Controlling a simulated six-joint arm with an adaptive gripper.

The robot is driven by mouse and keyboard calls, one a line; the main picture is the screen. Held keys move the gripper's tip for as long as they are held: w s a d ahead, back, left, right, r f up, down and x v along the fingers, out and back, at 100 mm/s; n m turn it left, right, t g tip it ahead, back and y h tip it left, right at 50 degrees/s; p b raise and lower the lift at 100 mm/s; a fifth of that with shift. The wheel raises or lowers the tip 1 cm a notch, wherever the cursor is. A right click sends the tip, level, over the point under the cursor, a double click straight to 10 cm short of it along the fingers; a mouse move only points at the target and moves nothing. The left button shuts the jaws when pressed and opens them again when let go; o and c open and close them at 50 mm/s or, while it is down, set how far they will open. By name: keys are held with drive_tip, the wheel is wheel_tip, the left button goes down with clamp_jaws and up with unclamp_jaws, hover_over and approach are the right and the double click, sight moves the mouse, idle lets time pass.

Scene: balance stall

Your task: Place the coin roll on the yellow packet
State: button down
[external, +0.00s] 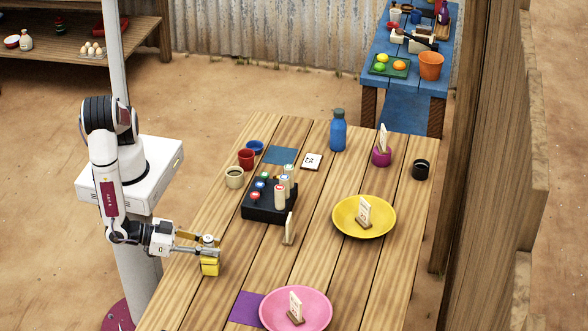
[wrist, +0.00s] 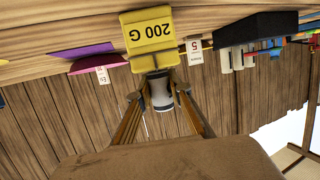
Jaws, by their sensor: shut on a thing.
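The coin roll (wrist: 160,94) is a pale grey-white cylinder with a dark band; its light top shows in the external view (external: 208,239). My gripper (external: 208,250) is shut on it at the table's left edge. In the wrist view, which looks upside down, my gripper's fingers (wrist: 163,99) close on the roll from both sides. The yellow packet (wrist: 148,36), marked "200 G", is directly below the roll; it also shows in the external view (external: 209,267). The roll's lower end is at the packet's top; I cannot tell whether they touch. My gripper partly hides the roll.
A black rack (external: 262,213) with several coloured-topped rolls stands behind to the right, with a small card (external: 289,229) beside it. A pink plate (external: 270,312) and a purple mat (external: 246,308) lie in front. A yellow plate (external: 346,225) is farther right. Cups (external: 234,177) stand behind.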

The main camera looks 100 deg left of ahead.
drive_tip(key=shift+f, duration=0.15)
drive_tip(key=c, duration=1.8)
unclamp_jaws()
drive_tip(key=shift+c, duration=0.2)
drive_tip(key=shift+s+r, duration=0.1)
drive_tip(key=shift+r, duration=0.1)
drive_tip(key=v, duration=1.1)
drive_tip(key=shift+s+d+r, duration=0.15)
drive_tip(key=shift+s+r, duration=0.05)
drive_tip(key=shift+s, duration=0.1)
